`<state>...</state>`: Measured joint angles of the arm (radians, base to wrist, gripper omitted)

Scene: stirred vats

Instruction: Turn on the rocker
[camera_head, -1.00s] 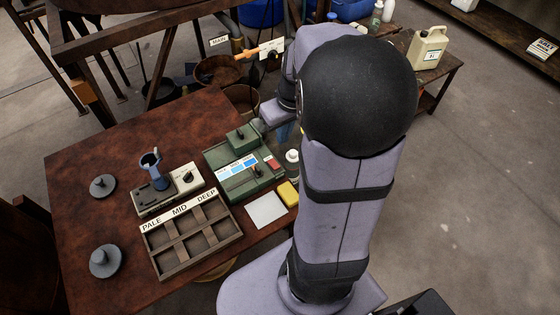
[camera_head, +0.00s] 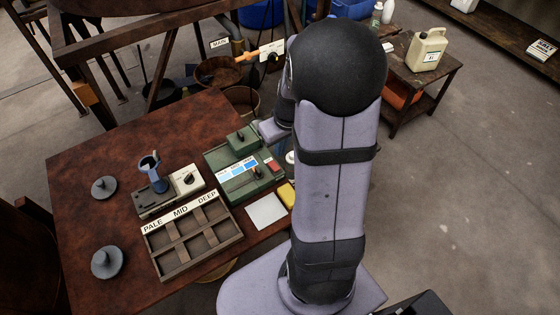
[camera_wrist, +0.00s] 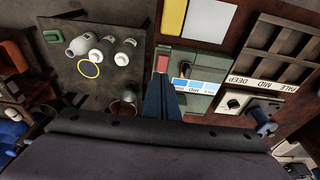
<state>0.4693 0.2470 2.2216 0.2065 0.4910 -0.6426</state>
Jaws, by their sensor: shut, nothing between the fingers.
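A green control box (camera_head: 218,160) stands on the brown table, with a red rocker-like switch (camera_head: 272,165), a dark knob (camera_head: 258,173) and a blue-shaded strip. In the wrist view the red switch (camera_wrist: 163,63) lies just beyond the tips of my gripper (camera_wrist: 159,78). The fingers are together and empty, over the edge of the green box (camera_wrist: 200,76); contact cannot be told. A cream device (camera_head: 187,180) with a knob and a blue cup holder (camera_head: 154,172) stands left of the box. My arm hides the gripper in the head view.
A wooden tray (camera_head: 190,237) labelled PALE, MID, DEEP lies in front. A white pad (camera_head: 266,211) and a yellow block (camera_head: 287,195) lie near the box. Two grey round weights (camera_head: 104,187) are at the left. Bottles (camera_wrist: 100,52) show left of my gripper in the wrist view.

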